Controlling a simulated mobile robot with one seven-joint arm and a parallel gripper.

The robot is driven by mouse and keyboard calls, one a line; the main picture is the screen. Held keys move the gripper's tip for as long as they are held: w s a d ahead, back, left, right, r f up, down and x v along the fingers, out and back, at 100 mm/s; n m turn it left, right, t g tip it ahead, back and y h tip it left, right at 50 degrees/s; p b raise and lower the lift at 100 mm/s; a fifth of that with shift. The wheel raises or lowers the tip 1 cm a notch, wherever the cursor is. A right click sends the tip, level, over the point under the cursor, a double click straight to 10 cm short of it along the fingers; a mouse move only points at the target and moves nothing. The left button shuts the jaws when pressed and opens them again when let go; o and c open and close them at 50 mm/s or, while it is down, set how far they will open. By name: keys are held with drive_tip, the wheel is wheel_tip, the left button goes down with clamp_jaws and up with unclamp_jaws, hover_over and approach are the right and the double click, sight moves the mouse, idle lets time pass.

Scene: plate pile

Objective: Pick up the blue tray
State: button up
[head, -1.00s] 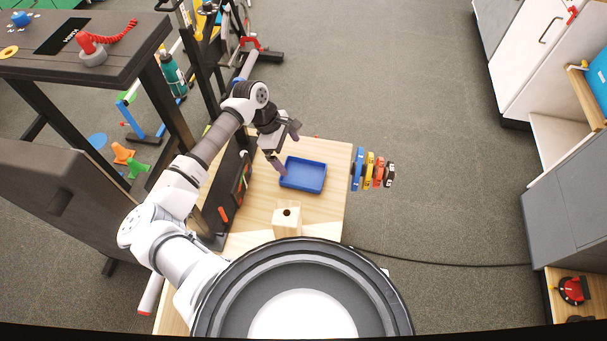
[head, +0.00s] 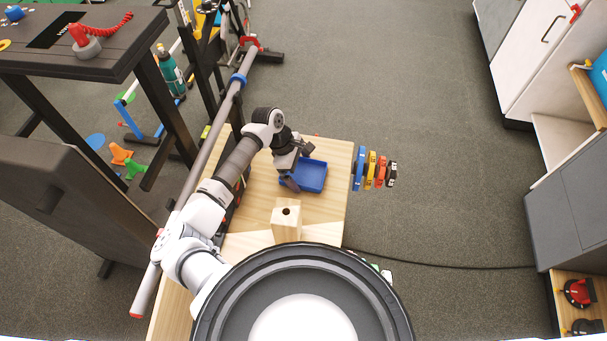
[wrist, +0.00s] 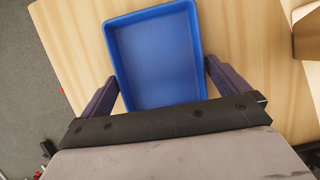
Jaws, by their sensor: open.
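The blue tray (head: 318,178) lies flat and empty on the light wooden table (head: 322,216). In the wrist view the tray (wrist: 153,14) fills the upper middle, and its near edge is hidden behind my gripper's dark body. My gripper (head: 298,178) is over the tray's left part in the head view. In the wrist view my gripper (wrist: 163,80) is open, with one finger by the tray's left side and the other by its right side. I cannot tell whether either finger touches the tray.
A wooden block with a hole (head: 286,218) stands on the table nearer my base. A grey bar (head: 215,140) and dark frame stand at the left. Open floor (head: 440,150) lies to the right.

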drive_tip(key=c, duration=0.7)
drive_tip(key=shift+r, duration=0.15)
